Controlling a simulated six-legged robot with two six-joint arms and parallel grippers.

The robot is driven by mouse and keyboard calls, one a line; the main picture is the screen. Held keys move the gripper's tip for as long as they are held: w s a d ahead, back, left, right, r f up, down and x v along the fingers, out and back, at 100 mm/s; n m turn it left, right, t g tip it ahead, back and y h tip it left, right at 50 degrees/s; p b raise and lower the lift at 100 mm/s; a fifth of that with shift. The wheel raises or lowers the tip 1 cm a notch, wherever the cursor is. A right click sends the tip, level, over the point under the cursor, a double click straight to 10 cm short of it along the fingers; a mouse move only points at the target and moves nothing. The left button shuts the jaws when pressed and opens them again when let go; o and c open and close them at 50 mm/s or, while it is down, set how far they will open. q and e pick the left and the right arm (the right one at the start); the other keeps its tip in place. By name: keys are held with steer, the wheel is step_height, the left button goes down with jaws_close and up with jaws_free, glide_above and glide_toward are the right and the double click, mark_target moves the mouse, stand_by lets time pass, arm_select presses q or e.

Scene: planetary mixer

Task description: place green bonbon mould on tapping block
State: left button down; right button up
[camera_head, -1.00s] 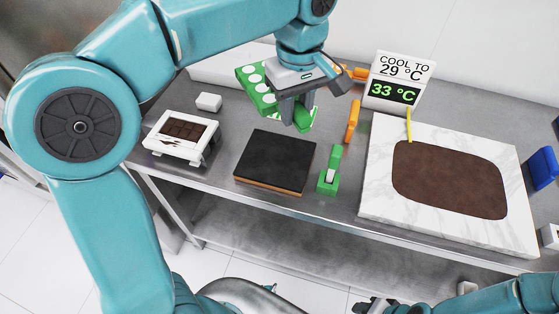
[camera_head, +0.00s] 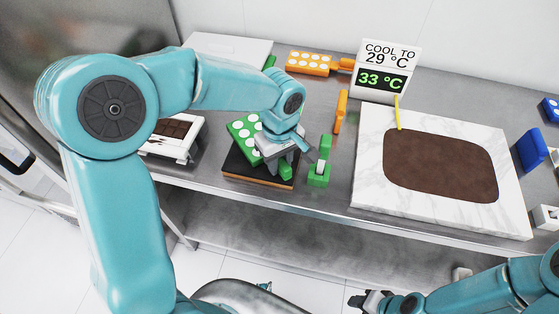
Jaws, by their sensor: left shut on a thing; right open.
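The green bonbon mould (camera_head: 241,128) with white round cavities is over the black-topped tapping block (camera_head: 240,172), towards its far left side. My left gripper (camera_head: 284,166) is shut on the mould and hides much of it and of the block. I cannot tell whether the mould touches the block or hangs just above it. My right gripper (camera_head: 372,301) is at the bottom edge, away from the table, and open.
A green stand (camera_head: 319,174) is close to the right of the block. A white tray with chocolate (camera_head: 175,134) is on the left. An orange mould (camera_head: 312,63) and temperature sign (camera_head: 385,70) stand behind. A marble slab with chocolate (camera_head: 374,187) fills the right.

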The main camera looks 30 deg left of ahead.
arm_select(q)
steer(key=shift+f, duration=0.2)
steer(key=c, duration=0.9)
jaws_free()
step_height(320, 180, up, 12)
steer(key=shift+r+p, duration=0.1)
steer(key=shift+p, duration=0.3)
